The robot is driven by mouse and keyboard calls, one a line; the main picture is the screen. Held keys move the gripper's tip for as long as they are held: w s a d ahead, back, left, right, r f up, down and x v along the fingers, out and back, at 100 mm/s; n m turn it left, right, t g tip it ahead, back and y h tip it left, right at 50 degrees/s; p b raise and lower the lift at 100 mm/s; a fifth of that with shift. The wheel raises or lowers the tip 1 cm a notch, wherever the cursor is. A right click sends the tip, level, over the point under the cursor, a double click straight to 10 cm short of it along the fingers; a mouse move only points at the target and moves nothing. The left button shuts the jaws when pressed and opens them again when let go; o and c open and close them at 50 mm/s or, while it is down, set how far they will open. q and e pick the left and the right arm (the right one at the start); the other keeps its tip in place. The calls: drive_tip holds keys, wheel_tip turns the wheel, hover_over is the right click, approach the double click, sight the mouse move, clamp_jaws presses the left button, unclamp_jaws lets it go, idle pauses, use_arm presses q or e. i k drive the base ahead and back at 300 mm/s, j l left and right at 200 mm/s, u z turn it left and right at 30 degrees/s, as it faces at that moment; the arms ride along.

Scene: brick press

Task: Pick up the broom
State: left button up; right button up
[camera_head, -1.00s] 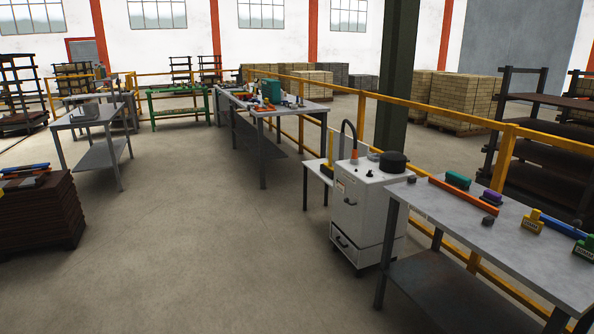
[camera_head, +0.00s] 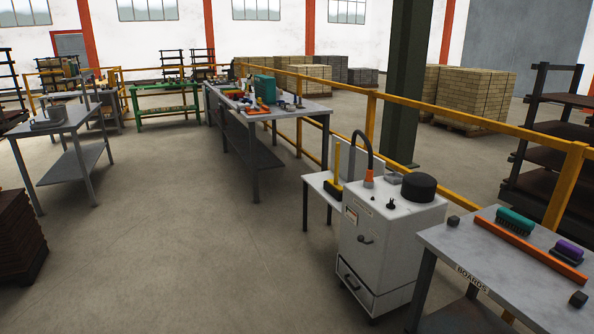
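I cannot make out a broom for certain. Neither of my grippers shows in the head view.
The near right table (camera_head: 460,245) and the white machine (camera_head: 385,240) stand along a yellow railing (camera_head: 455,113). A long cluttered table (camera_head: 312,112) stands farther back. A grey table (camera_head: 72,118) and a brown stack (camera_head: 15,235) are at left. The floor between (camera_head: 190,240) is clear.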

sight(333, 183)
drive_tip(key=i, duration=4.6)
